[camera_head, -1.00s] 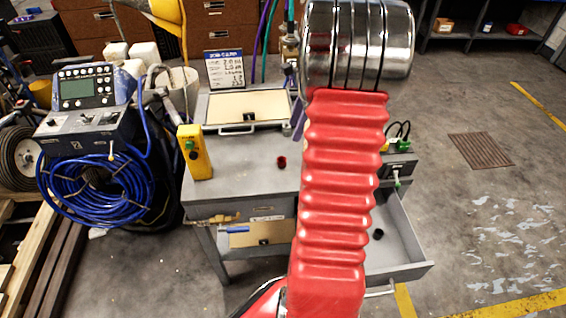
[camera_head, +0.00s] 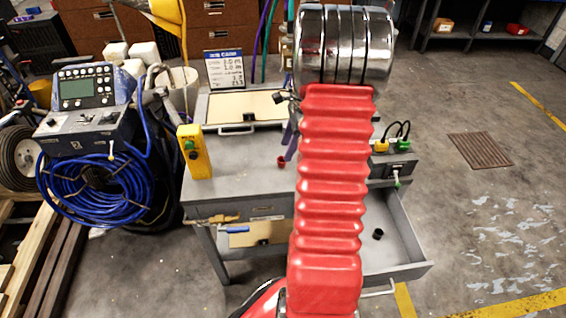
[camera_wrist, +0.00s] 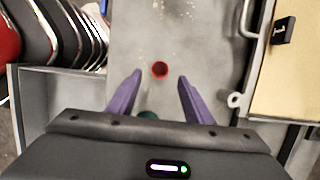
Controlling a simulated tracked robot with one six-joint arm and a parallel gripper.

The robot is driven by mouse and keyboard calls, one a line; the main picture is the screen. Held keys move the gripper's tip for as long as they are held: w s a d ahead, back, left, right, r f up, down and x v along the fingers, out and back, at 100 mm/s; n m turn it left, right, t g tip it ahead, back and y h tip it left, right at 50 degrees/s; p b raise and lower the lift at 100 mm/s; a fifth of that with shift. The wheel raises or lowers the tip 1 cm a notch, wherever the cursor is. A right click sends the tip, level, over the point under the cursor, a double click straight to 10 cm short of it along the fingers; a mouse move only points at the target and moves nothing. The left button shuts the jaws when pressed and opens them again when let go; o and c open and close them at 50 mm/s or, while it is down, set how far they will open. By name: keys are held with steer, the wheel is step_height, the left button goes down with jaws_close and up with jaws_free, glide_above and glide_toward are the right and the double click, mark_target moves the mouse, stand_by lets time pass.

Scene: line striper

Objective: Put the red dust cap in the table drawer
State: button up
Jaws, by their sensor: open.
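The red dust cap (camera_head: 281,161) stands on the grey table top (camera_head: 240,170), just left of my arm. In the wrist view the red dust cap (camera_wrist: 159,69) shows as a round, hollow cup. My gripper (camera_wrist: 160,77) is open, its two purple fingers apart, with the cap centred around the line between their tips. It holds nothing. In the head view my arm hides most of the gripper. The table drawer (camera_head: 411,231) is pulled out at the right, partly behind my arm, with a small black round item (camera_head: 378,234) in it.
A yellow control box (camera_head: 195,152) stands at the table's left edge. A tan panel with a handle (camera_head: 247,106) lies at the back. A dark socket box with plugs (camera_head: 394,168) sits right of my arm. A dark green thing (camera_wrist: 147,115) shows between the fingers.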

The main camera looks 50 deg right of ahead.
steer(key=shift+x, duration=2.6)
jaws_close()
step_height(320, 180, up, 10)
